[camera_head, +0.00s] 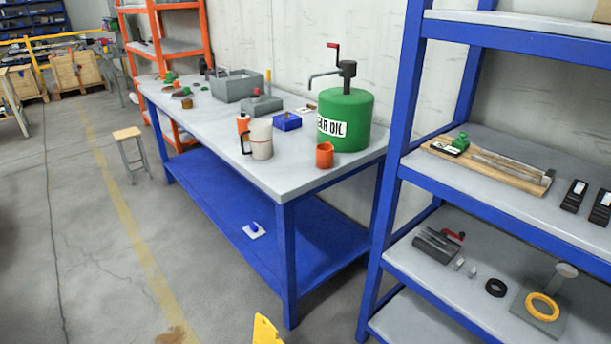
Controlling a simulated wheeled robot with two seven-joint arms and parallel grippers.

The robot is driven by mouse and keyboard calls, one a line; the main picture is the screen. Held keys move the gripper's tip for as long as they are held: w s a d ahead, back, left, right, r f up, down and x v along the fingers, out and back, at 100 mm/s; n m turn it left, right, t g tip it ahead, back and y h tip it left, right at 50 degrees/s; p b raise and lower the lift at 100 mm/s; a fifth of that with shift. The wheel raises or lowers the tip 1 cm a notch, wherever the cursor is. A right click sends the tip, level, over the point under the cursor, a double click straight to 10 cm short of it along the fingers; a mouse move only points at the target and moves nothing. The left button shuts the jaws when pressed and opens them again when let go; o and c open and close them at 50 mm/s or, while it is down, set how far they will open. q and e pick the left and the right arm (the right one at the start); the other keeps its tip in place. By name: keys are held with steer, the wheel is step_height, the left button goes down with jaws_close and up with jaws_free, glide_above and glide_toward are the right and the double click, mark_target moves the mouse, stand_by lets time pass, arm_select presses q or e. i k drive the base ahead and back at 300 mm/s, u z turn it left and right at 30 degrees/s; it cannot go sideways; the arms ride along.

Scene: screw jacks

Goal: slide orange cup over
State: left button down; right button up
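An orange cup (324,155) stands upright on the grey top of the blue workbench (290,185), close to its front right corner. It is in front of the green gear oil drum (345,118), which has a hand pump on top. A whitish jug (260,139) with a dark handle stands to the cup's left, apart from it. Another small orange object (243,122) stands behind the jug and is partly hidden by it. Neither of my grippers is in the head view.
A blue box (287,121) and a grey toolbox (237,85) stand farther back on the bench. A blue shelf rack (480,150) with tools is at the right. A stool (128,135) stands left of the bench.

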mark_target(323, 157)
steer(key=z, duration=0.5)
steer(key=i, duration=0.55)
steer(key=z, duration=0.25)
